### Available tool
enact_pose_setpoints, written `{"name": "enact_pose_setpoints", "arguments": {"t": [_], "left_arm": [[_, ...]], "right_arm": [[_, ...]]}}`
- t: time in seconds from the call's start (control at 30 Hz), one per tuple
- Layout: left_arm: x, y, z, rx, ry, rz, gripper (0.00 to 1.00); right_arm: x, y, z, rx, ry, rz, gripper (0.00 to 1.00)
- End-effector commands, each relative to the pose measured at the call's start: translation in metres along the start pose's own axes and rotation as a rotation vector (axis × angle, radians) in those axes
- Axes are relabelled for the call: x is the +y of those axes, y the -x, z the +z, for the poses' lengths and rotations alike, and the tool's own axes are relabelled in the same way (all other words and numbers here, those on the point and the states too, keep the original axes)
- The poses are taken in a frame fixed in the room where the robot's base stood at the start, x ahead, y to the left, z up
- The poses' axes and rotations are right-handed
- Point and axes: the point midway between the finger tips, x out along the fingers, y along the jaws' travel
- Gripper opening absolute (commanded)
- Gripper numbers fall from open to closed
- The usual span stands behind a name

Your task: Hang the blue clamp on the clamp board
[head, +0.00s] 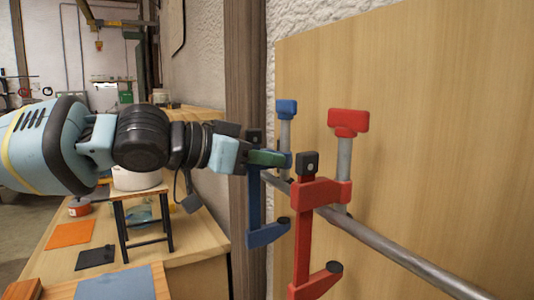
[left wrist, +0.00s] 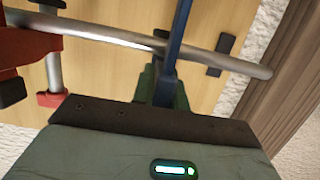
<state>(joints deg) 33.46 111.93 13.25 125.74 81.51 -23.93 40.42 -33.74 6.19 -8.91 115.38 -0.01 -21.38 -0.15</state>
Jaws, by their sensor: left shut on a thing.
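The blue clamp (head: 254,205) is upright at the left end of the metal rail (head: 390,249) on the wooden clamp board (head: 440,110). My left gripper (head: 266,158) is shut on the clamp's upper part, its green fingertip across it. In the left wrist view the blue bar (left wrist: 179,30) crosses in front of the rail (left wrist: 110,33), between the green fingers (left wrist: 163,88). I cannot tell whether the clamp bears on the rail. My right gripper is not in view.
A red clamp (head: 305,220) hangs on the rail just right of the blue one; it also shows in the left wrist view (left wrist: 25,45). A dark wooden post (head: 246,60) stands left of the board. A workbench (head: 200,245) with a small black-legged stand (head: 143,225) is lower left.

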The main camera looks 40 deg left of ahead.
Motion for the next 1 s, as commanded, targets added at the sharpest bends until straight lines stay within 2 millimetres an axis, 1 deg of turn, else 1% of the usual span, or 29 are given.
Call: {"name": "enact_pose_setpoints", "arguments": {"t": [0.37, 0.4, 0.57, 0.87, 1.0], "left_arm": [[0.0001, 0.0003, 0.0, 0.005, -0.002, 0.0, 0.0], [0.0001, 0.0003, 0.0, 0.005, -0.002, 0.0, 0.2], [0.0001, 0.0001, 0.0006, 0.003, -0.001, 0.0, 0.4], [-0.0002, 0.0004, 0.002, 0.0, 0.001, 0.0, 0.4], [-0.0011, 0.0072, -0.0002, 0.004, 0.003, -0.003, 0.4]], "right_arm": [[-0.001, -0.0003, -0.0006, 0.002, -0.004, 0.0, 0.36], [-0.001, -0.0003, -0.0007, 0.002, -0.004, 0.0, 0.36], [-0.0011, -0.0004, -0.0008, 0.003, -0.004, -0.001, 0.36], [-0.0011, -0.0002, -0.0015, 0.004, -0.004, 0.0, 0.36], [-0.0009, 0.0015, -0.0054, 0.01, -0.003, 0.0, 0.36]]}}
